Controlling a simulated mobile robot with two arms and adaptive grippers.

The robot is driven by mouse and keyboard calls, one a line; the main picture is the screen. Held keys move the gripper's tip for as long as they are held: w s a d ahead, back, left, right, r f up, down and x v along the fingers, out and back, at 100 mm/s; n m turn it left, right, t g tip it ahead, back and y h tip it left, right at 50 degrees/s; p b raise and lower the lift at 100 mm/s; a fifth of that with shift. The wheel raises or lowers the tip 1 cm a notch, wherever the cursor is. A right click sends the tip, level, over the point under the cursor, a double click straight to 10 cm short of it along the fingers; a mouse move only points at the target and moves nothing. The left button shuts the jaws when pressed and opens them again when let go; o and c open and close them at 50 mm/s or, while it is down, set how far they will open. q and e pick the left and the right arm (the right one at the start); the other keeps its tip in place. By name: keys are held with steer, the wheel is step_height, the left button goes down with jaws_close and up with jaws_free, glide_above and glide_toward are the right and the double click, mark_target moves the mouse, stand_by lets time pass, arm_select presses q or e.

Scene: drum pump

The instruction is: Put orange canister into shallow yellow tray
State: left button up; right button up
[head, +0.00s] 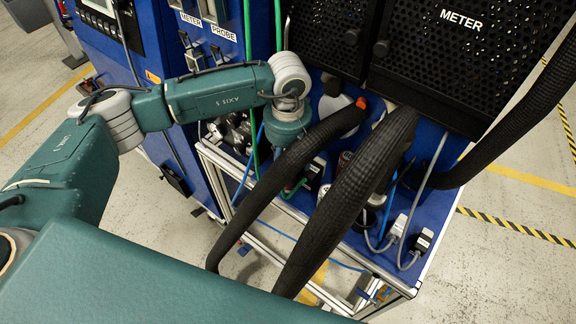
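I cannot make out an orange canister or a shallow yellow tray in the head view. Only a small orange-red piece (361,103) shows at the upper end of a black hose, too little to tell what it is. A teal and grey arm of mine reaches in from the left, and its wrist end points down in front of the blue machine. Its fingers do not show; the area below the wrist is partly covered by the black hose. My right gripper does not show.
A blue machine (180,150) with black perforated panels (460,60) fills the middle. Thick black hoses (350,200) cross its lower shelf. Silver frame rails (270,225), cables and plugs (420,243) stand around the shelf. Bare floor (510,270) lies at the right.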

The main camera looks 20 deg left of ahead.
arm_select(q)
steer(key=shift+f, duration=0.15)
steer(key=shift+c, duration=0.3)
jaws_close()
